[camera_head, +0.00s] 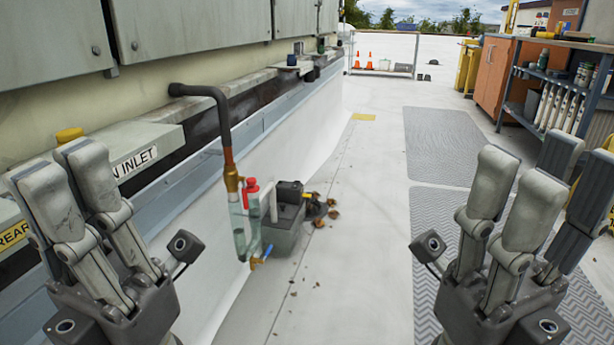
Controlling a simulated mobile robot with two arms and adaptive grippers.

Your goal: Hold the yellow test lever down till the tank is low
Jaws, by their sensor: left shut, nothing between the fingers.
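A clear tank (243,228) hangs below a brass fitting and black pipe at the middle. A blue-handled valve (261,256) sits at its foot, and a red-topped part (251,190) stands beside it. A grey pump-like box (284,238) is just right of the tank. I cannot make out a yellow test lever on it, nor the water level. My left gripper (52,165) is shut and empty, raised at the left, apart from the tank. My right gripper (535,175) is raised at the right, away from everything; its finger gap is unclear.
A yellow cap (69,135) sits on the ledge behind my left gripper, near the inlet label (135,162). Dry leaves (322,208) lie beside the box. Grey mats (445,145) and a workbench (548,75) are at the right. The white roof between is mostly clear.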

